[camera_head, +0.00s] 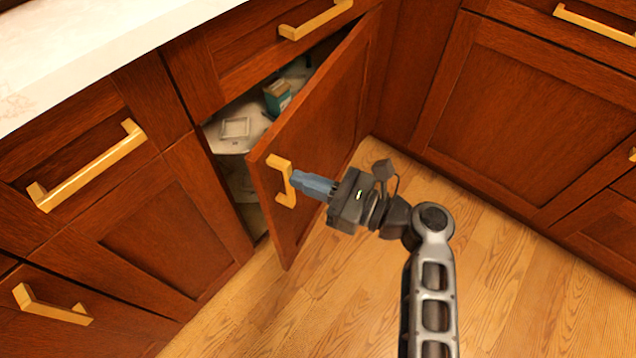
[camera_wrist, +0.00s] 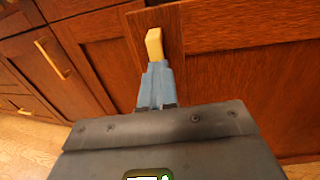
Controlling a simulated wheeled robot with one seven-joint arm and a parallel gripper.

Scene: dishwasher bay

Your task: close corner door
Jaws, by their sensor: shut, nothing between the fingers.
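The corner door (camera_head: 335,125) is a reddish-brown wooden cabinet door that stands partly open, swung out from the cabinet. Its gold handle (camera_head: 282,181) is on the outer face near the free edge. My gripper (camera_head: 297,182) has its blue fingers together right at the handle, with nothing seen between them. In the wrist view the blue fingertips (camera_wrist: 156,68) are just below the handle (camera_wrist: 154,44) and overlap it. I cannot tell if they touch it. The door (camera_wrist: 230,75) fills the right of that view.
Inside the cabinet a shelf holds a green and brown box (camera_head: 277,97) and a small pale square item (camera_head: 235,128). Drawers with gold handles (camera_head: 88,166) are at the left. Closed cabinets (camera_head: 530,115) stand at the right. The wooden floor (camera_head: 500,250) is clear.

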